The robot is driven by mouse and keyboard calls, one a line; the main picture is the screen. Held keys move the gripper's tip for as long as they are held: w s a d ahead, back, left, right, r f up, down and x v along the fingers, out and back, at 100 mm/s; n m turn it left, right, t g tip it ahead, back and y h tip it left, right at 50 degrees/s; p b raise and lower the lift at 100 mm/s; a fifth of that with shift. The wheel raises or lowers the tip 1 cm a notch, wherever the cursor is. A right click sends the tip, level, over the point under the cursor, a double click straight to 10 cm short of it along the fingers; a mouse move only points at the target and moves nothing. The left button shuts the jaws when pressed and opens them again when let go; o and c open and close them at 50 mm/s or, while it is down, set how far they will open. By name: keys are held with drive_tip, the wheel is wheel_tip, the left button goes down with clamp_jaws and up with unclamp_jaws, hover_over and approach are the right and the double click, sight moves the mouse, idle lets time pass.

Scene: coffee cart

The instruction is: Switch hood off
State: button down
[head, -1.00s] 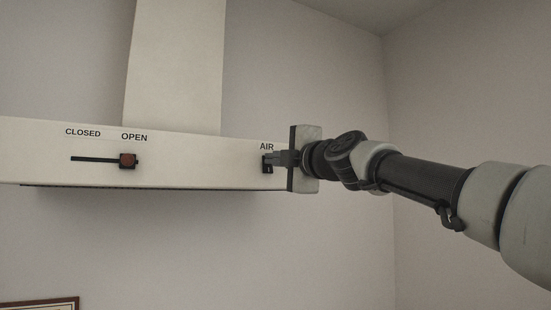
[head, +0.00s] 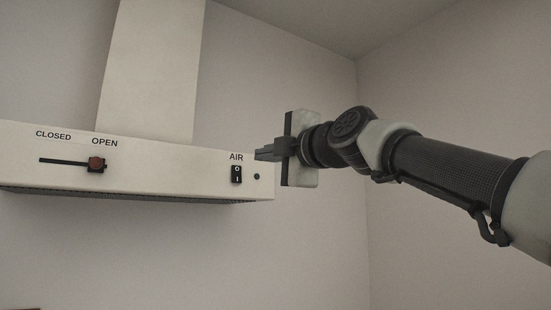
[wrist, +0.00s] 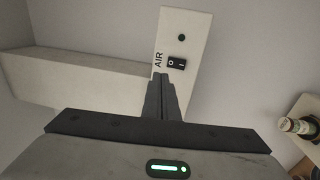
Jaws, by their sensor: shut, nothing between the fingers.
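The white range hood (head: 170,188) hangs on the wall at the left of the head view. Its black AIR rocker switch (head: 236,174) sits near the right end of the front panel, marked O above and I below. The switch also shows in the wrist view (wrist: 176,64). My gripper (head: 257,154) is shut and empty, right of the switch and slightly above it. In the wrist view its fingertips (wrist: 160,78) appear just beside the switch; in the head view they are clear of it. I cannot tell which side of the rocker is pressed.
A slider with a red-brown knob (head: 96,164) stands at the OPEN end of its slot. A small dark round dot (head: 257,177) is right of the switch. In the wrist view a bottle (wrist: 296,125) stands on a light surface at the right. The wall around is bare.

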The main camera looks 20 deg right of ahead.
drive_tip(key=v, duration=0.3)
drive_tip(key=shift+s+r, duration=0.2)
drive_tip(key=shift+r, duration=0.2)
drive_tip(key=s+a+f+m+g+h+p, duration=0.1)
drive_tip(key=s+f+m+g, duration=0.2)
drive_tip(key=f, duration=0.7)
drive_tip(key=s+a+f+m+g+h+p, duration=0.1)
drive_tip(key=s+f+m+g, duration=0.15)
drive_tip(key=f+m, duration=0.45)
drive_tip(key=s+a+f+m+g+h+p, duration=0.15)
drive_tip(key=s+f, duration=0.25)
drive_tip(key=f, duration=0.8)
drive_tip(key=s+d+f+m+g+h, duration=0.1)
drive_tip(key=s+f+m+g, duration=0.2)
drive_tip(key=f, duration=0.7)
drive_tip(key=s+d+f+m+g+h, duration=0.1)
drive_tip(key=s+f+m+g, duration=0.1)
drive_tip(key=s+f+m, duration=0.5)
drive_tip(key=s+f, duration=0.3)
drive_tip(key=shift+d+g, duration=0.2)
drive_tip(key=shift+g, duration=0.2)
drive_tip(key=shift+f+h, duration=0.1)
drive_tip(key=shift+h, duration=0.15)
